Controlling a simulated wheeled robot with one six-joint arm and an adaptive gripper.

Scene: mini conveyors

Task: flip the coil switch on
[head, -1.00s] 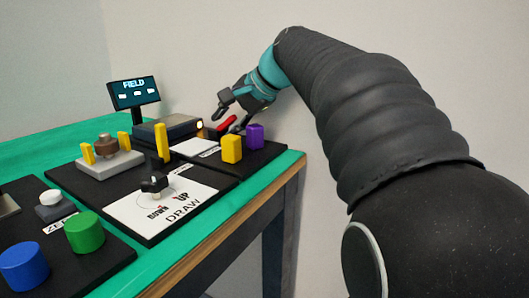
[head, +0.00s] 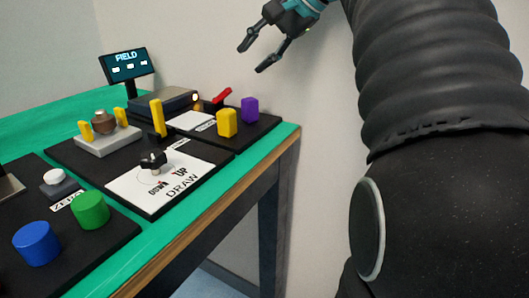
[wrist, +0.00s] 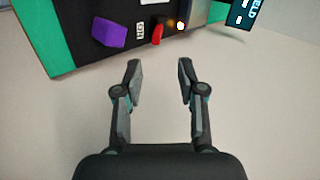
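The coil switch appears to be the red lever (head: 222,96) at the back right of the table, on a black panel (head: 258,130). It tilts up and to the right in the head view. In the wrist view the red lever (wrist: 157,34) is near the top, close to a small white label (wrist: 139,31). A small lamp (head: 195,97) beside it glows; it also shows in the wrist view (wrist: 180,26). My gripper (head: 255,57) is open and empty, above and to the right of the lever, clear of it in front of the wall.
A purple block (head: 250,110) and a yellow block (head: 227,123) stand near the lever. A screen reading FIELD (head: 130,66) is behind. A black knob (head: 153,161) sits on the DRAW plate (head: 185,185).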

